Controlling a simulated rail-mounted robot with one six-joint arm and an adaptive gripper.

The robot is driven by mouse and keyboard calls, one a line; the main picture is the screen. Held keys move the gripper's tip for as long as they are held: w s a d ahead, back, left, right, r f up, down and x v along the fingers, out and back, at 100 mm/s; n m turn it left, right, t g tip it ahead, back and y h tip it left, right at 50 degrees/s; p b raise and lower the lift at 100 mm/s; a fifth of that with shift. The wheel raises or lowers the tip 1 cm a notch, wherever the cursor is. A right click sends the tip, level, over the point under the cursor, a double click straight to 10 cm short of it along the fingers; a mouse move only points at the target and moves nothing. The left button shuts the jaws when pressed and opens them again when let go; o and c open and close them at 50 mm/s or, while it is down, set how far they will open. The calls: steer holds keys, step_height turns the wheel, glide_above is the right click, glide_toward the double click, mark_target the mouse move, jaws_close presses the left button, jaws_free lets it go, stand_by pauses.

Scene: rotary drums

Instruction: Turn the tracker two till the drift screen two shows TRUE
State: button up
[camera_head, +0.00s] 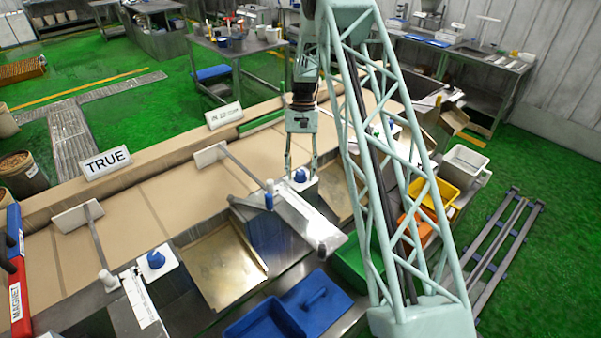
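A white screen (225,115) on the far side of the brown belt reads "IN" and a number starting with 22; the rest is too small to read. A second white screen (107,161), nearer and to the left, reads "TRUE". A blue knob (300,176) on a white base sits at the near belt edge, roughly across from the "IN" screen. A similar blue knob (155,260) stands at the lower left. No number labels are readable on the knobs. My gripper (301,172) points down over the farther knob, one finger at each side. Whether the fingers touch it cannot be told.
White paddles on grey bars (89,229) (241,165) reach over the belt (150,205). Metal chutes (222,265), a blue bin (288,310) and orange and yellow bins (433,196) lie on the near side. A red "MAGNET" bar (16,285) stands at left.

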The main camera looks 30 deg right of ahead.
steer(key=c, duration=0.8)
steer(key=shift+c, duration=0.4)
steer(key=shift+n, duration=0.4)
steer(key=n+h+b, duration=0.1)
steer(key=n, duration=0.1)
steer(key=n+h+b, duration=0.1)
steer(key=n+b, duration=0.1)
steer(key=n, duration=0.1)
steer(key=shift+g, duration=0.4)
steer(key=n+h+b, duration=0.2)
steer(key=n, duration=0.4)
steer(key=o, duration=0.9)
